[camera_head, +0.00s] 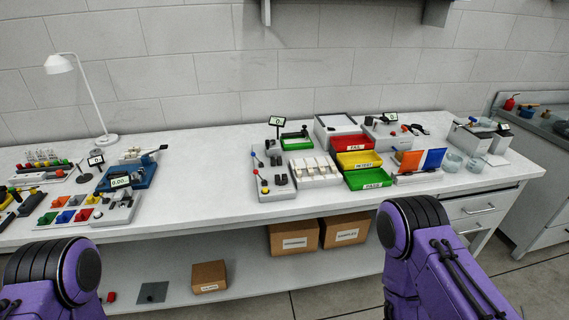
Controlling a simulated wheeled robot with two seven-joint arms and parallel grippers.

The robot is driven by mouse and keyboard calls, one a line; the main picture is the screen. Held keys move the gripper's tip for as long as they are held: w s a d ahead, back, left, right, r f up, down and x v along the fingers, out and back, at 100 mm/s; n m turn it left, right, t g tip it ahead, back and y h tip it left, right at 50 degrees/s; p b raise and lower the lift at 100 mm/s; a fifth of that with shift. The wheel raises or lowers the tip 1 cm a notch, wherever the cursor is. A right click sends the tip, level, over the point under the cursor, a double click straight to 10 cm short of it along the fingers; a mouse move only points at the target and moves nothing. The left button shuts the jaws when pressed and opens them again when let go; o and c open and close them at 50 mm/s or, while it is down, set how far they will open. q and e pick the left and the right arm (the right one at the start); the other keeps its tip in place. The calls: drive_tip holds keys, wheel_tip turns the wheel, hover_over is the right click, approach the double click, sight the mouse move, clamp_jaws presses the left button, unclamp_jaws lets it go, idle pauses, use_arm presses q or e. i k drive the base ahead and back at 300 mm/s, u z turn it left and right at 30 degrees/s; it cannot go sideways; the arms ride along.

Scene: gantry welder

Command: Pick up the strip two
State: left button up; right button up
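No label in view reads strip two, and I cannot tell which thing it is. A white slotted holder (316,181) stands near the front edge of the bench, with several small pale pieces in its slots; they are too small to tell apart. Purple links of my two arms show at the bottom left and bottom right. Neither gripper is in view.
Red (346,142), yellow (359,160) and green (370,179) labelled trays stand right of the holder. A grey unit with levers (272,187) is left of it. A desk lamp (98,105) stands farther left. The bench (205,180) is clear between the left devices and the lever unit.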

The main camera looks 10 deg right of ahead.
sight(321, 170)
drive_tip(key=u, duration=0.25)
drive_tip(key=i, duration=0.85)
drive_tip(key=z, duration=0.2)
